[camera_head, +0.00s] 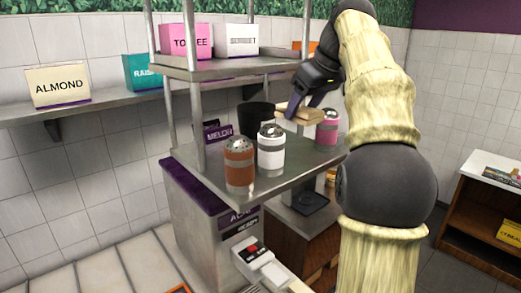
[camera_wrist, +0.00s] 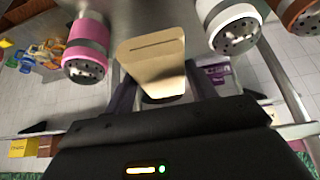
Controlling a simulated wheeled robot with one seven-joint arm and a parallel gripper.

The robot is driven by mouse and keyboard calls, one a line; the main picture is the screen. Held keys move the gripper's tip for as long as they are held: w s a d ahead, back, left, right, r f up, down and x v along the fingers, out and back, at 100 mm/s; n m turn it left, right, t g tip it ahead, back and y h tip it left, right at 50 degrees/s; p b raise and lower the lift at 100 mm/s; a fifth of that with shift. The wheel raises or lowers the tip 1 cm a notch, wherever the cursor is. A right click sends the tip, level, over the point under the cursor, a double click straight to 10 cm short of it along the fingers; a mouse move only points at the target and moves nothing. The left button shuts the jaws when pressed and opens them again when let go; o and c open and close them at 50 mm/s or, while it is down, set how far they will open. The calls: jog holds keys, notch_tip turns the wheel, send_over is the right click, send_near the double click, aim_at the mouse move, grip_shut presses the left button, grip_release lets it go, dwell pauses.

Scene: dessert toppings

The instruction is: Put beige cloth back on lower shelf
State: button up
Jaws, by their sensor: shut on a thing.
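The beige cloth (camera_head: 291,112) is a folded, flat piece held in my gripper (camera_head: 307,98). In the wrist view the cloth (camera_wrist: 156,58) shows as a tan slab between the two fingers of my gripper (camera_wrist: 165,97), which is shut on it. In the head view the cloth is above the lower metal shelf (camera_head: 298,168), between the white shaker and the pink shaker. I cannot tell whether it touches the shelf. My arm hides part of the shelf's right side.
On the lower shelf stand a brown shaker (camera_head: 239,165), a white shaker (camera_head: 271,150), a pink shaker (camera_head: 328,128) and a black cup (camera_head: 256,116). Shelf posts stand at the left. Topping boxes, including a pink one (camera_head: 185,39), sit on the upper shelf (camera_head: 225,68).

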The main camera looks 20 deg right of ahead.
jog(key=shift+s+f, duration=0.15)
jog(key=shift+f, duration=0.05)
jog(key=b, duration=0.1)
send_over(294, 157)
jog(key=s, duration=0.2)
jog(key=shift+d+f, duration=0.2)
jog(key=shift+f, duration=1.25)
jog(key=shift+d+f, duration=0.15)
jog(key=shift+f, duration=1.3)
jog(key=shift+w, duration=0.1)
jog(key=shift+f, duration=1.85)
jog(key=shift+f+b, duration=0.15)
jog(key=shift+b, duration=0.2)
jog(key=o, duration=1)
